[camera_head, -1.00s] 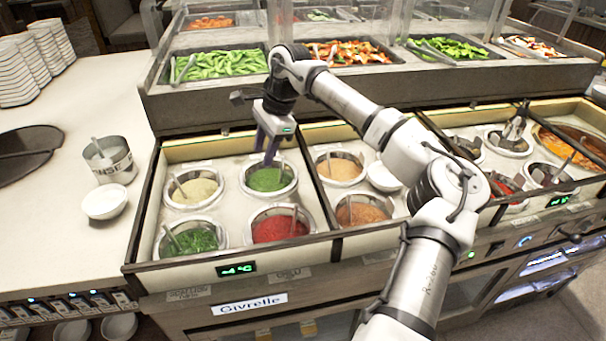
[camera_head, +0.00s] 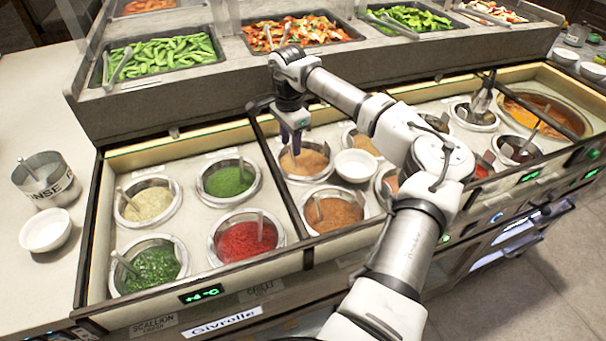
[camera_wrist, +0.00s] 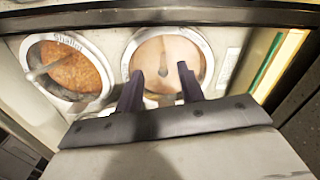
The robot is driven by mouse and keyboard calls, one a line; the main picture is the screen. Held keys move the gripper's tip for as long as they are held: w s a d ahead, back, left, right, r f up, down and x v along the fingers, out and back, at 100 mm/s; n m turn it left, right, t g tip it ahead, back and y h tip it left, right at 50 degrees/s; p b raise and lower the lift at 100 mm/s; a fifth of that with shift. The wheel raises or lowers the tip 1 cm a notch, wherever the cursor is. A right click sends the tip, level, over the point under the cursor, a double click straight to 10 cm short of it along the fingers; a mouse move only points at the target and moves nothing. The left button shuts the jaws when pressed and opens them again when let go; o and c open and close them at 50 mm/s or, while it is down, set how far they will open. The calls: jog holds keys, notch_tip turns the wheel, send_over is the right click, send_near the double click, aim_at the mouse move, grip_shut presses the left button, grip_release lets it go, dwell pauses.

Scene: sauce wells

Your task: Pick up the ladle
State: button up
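My gripper (camera_head: 291,150) points down over the back-left well of the middle section, which holds tan sauce (camera_head: 311,164). In the wrist view, the two dark fingers of my gripper (camera_wrist: 158,82) are apart, in front of the tan sauce well (camera_wrist: 150,56). A thin grey piece, seemingly the handle of that well's ladle (camera_wrist: 163,62), shows between the fingers; contact cannot be told. In the head view the fingers largely hide this ladle. Other ladles stand tilted in neighbouring wells, such as the one in the orange-brown sauce (camera_wrist: 44,72).
Wells of green sauce (camera_head: 230,180), red sauce (camera_head: 246,238), pale sauce (camera_head: 150,203) and chopped scallion (camera_head: 150,266) lie to the left. A white bowl (camera_head: 356,165) sits right of the gripper. A dark divider (camera_head: 284,186) runs close on the left. Vegetable trays (camera_head: 165,55) stand behind.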

aim_at(291, 158)
jog(key=shift+w+f+p, duration=0.15)
jog(key=shift+f+p, duration=0.4)
jog(key=shift+f, duration=0.8)
jog(key=shift+w+f+p, duration=0.1)
jog(key=shift+f+p, duration=0.45)
jog(key=shift+f, duration=0.8)
grip_shut()
